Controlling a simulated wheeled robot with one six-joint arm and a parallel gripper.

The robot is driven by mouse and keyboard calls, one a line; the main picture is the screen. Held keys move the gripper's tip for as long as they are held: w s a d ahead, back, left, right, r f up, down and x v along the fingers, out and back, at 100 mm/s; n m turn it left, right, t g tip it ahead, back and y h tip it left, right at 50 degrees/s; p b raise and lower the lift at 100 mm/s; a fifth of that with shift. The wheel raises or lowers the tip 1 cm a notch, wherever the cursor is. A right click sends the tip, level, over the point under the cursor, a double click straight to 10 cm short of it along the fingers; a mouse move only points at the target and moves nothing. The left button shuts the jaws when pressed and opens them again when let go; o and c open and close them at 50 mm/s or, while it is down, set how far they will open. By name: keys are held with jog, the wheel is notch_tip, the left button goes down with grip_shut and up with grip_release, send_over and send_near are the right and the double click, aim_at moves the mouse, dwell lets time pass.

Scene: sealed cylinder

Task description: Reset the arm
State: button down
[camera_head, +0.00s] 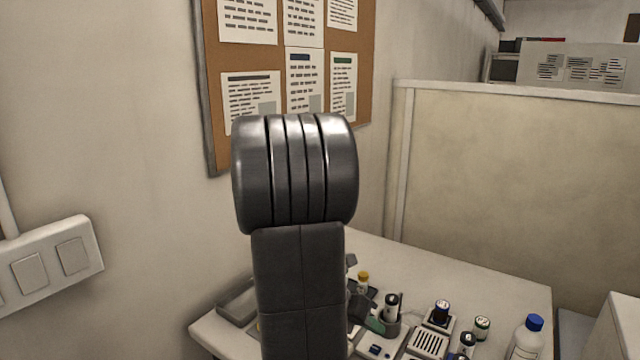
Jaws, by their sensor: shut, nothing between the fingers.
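My arm (296,250) stands upright in the middle of the head view, dark grey, with a thick ribbed joint (296,172) at its top. I cannot make out my gripper in this view; the arm's own links cover the area behind them. Small dark parts (358,303) show at the right edge of the arm, above the table, and I cannot tell what they belong to.
Behind the arm is a pale table (455,285) with a grey tray (238,303), several small capped bottles and a blue-capped white bottle (526,340). A partition (500,180) stands behind. A pinboard (225,55) and a switch panel (50,265) are on the wall.

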jog(key=shift+r+p, duration=0.4)
